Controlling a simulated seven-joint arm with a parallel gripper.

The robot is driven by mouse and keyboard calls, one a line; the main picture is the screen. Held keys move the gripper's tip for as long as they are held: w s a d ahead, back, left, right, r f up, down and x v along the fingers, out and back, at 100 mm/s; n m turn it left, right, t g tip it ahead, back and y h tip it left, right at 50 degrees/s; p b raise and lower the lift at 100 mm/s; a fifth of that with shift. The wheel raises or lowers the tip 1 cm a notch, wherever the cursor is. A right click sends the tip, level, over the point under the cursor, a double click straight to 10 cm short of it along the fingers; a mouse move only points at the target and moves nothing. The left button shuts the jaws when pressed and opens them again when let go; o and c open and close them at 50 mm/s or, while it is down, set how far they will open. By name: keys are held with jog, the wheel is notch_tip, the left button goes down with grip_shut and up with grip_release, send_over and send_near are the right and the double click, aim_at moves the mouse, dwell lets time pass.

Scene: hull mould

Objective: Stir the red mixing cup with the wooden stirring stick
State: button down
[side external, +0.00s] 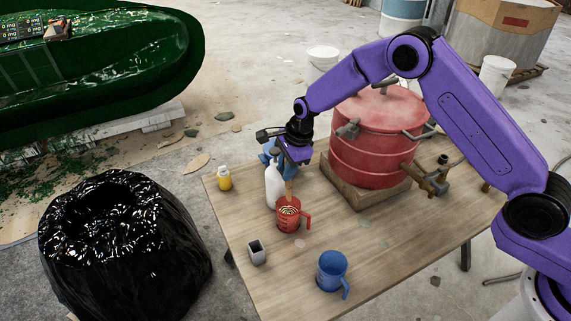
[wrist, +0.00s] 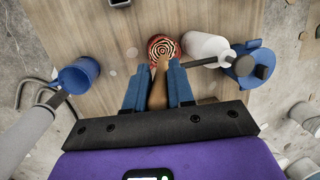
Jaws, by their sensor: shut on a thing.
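The red mixing cup (side external: 289,217) stands upright on the wooden table, with its handle to the right. In the wrist view the cup (wrist: 153,44) shows a red and white swirl pattern inside. My gripper (side external: 291,170) is above the cup, fingers pointing down. In the wrist view its blue fingers (wrist: 158,92) are shut on the wooden stirring stick (wrist: 158,90). The stick runs down from the fingers to the cup, and its lower end overlaps the cup's opening. I cannot tell how deep the tip is.
A white bottle (side external: 273,187) stands close beside the cup. A blue mug (side external: 332,270), a small grey square holder (side external: 257,253) and a yellow bottle (side external: 224,178) are also on the table (side external: 240,215). A large red pot (side external: 372,150) stands behind, to the right.

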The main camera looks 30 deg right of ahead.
aim_at(287, 191)
jog(key=shift+w+d+f, duration=0.2)
jog(key=shift+w+f, duration=0.1)
jog(key=shift+f, duration=1.5)
jog(key=shift+w+d+f, duration=0.15)
jog(key=shift+w+f, duration=0.2)
jog(key=shift+f, duration=1.4)
jog(key=shift+w+d+f, duration=0.2)
jog(key=shift+w+f, duration=0.1)
jog(key=shift+f, duration=1.5)
jog(key=shift+d, duration=0.15)
